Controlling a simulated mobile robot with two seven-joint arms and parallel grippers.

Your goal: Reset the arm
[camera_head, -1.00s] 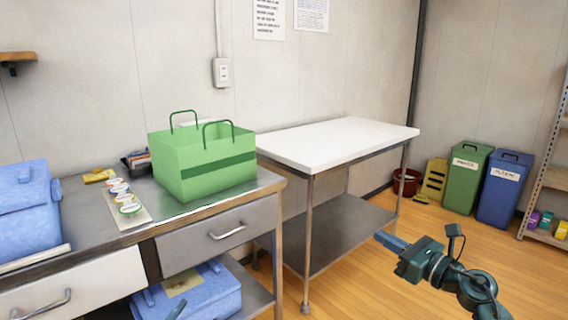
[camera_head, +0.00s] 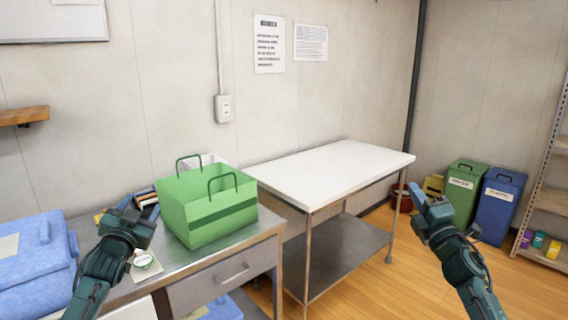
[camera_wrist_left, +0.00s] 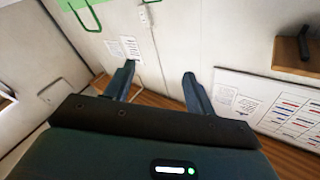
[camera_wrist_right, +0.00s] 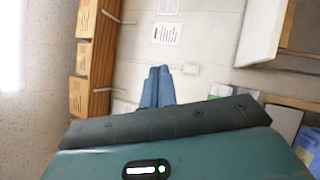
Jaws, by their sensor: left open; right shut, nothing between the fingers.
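My left gripper (camera_head: 132,212) is raised over the metal counter at the left, in front of the green bag's left side. In the left wrist view its two fingers (camera_wrist_left: 157,85) stand apart with nothing between them. My right gripper (camera_head: 424,196) is raised at the right, in front of the bins and right of the white table. In the right wrist view its fingers (camera_wrist_right: 158,86) are together and empty. Both forearms come up from the bottom of the head view.
A green bag (camera_head: 207,216) with two handles stands on the metal counter (camera_head: 240,240). Blue folded items (camera_head: 35,262) lie at the far left. The white table (camera_head: 330,172) is bare. A green bin (camera_head: 462,193) and a blue bin (camera_head: 498,205) stand by the wall.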

